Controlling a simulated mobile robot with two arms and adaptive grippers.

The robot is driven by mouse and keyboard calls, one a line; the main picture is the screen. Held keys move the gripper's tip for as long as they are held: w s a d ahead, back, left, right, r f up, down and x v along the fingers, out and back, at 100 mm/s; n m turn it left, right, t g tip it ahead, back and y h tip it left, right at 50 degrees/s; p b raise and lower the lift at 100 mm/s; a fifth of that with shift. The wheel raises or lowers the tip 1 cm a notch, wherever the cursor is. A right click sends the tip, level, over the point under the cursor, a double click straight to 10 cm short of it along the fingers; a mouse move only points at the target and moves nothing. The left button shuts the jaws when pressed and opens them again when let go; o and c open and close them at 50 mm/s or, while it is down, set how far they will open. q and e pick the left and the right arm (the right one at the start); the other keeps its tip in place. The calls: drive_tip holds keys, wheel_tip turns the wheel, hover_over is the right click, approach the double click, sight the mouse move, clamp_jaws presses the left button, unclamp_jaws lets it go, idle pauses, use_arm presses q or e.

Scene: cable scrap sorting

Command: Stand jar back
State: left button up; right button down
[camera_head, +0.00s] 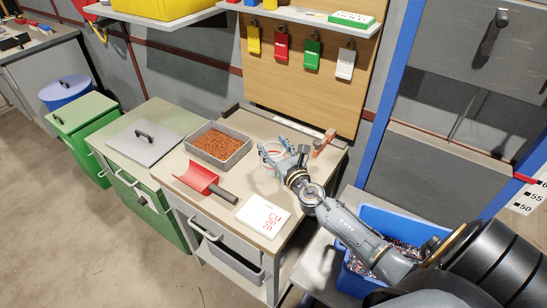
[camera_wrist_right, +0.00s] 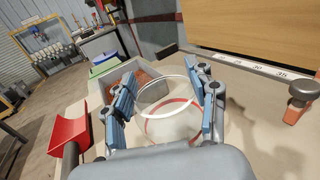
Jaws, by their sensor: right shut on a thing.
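A clear jar with a white rim and a red band (camera_wrist_right: 168,118) sits between the fingers of my right gripper (camera_wrist_right: 166,105). In the head view the jar (camera_head: 268,150) is at the back right of the beige worktop (camera_head: 238,183), to the right of the copper tray, partly hidden by my right gripper (camera_head: 284,160). The gripper's blue fingers are shut on the jar from two sides. The jar's base is hard to see, so I cannot tell whether it touches the worktop. My left gripper is not in view.
A grey tray of copper granules (camera_head: 243,153) stands left of the jar. A red scoop (camera_head: 198,178) and a white card (camera_head: 263,215) lie in front. A blue bin (camera_head: 405,222) stands below the arm.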

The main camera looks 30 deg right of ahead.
sight(268, 146)
wheel_tip(268, 146, down, 3)
drive_tip(key=shift+r+b, duration=0.1)
drive_tip(key=shift+b, duration=0.6)
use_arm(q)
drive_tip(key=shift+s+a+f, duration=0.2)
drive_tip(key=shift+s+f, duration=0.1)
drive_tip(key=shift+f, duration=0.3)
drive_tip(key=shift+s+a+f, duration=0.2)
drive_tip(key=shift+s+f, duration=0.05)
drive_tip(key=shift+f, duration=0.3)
use_arm(e)
drive_tip(key=shift+f, duration=0.2)
drive_tip(key=shift+c, duration=2.1)
unclamp_jaws()
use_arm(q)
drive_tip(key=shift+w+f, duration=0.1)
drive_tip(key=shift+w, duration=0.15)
use_arm(e)
drive_tip(key=shift+r, duration=0.15)
